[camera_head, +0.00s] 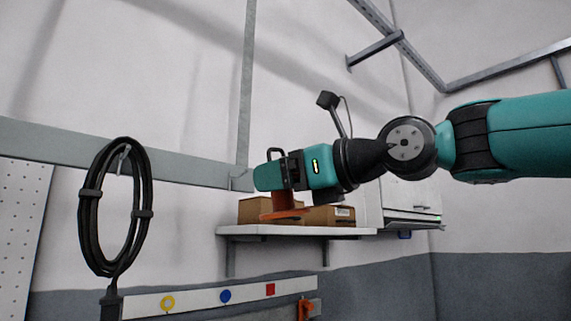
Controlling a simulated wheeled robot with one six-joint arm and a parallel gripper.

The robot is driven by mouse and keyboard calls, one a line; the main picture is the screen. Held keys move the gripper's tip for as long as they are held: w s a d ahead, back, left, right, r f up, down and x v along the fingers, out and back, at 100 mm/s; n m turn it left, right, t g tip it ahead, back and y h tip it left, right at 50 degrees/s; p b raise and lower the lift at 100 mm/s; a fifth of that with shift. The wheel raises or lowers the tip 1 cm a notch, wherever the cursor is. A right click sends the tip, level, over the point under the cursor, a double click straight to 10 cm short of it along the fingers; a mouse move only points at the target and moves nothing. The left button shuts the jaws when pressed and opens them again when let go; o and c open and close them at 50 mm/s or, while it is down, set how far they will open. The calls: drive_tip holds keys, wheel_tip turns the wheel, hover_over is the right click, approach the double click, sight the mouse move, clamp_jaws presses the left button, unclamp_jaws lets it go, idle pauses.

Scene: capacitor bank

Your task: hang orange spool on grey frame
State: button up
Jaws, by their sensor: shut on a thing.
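My gripper (281,180) is at the middle of the view, at the end of my teal and black arm reaching in from the right. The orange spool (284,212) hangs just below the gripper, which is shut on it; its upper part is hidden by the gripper. The grey frame (190,168) is a horizontal bar with an upright post on the wall, left of the gripper. A small hook (238,182) sticks out near the post, empty and just left of the gripper. The spool is apart from the hook in the picture; the depth gap is hard to tell.
A coiled black cable (86,215) hangs on the bar's left hook. A white shelf (300,231) with cardboard boxes (330,216) stands behind the spool. Below is a white strip (195,297) with coloured markers and an orange clamp-like part (304,309).

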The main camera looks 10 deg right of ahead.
drive_tip(key=w+a, duration=0.2)
drive_tip(key=w+a+p, duration=0.1)
drive_tip(key=w, duration=0.2)
drive_tip(key=w+a+p, duration=0.1)
drive_tip(key=w+a, duration=0.1)
drive_tip(key=w, duration=0.1)
drive_tip(key=shift+w+a+f, duration=0.2)
drive_tip(key=shift+a+f, duration=0.1)
drive_tip(key=shift+w+a+f, duration=0.35)
drive_tip(key=shift+w+f, duration=0.1)
drive_tip(key=shift+f, duration=0.05)
idle(0.6)
idle(0.5)
drive_tip(key=o, duration=0.8)
drive_tip(key=shift+o, duration=0.2)
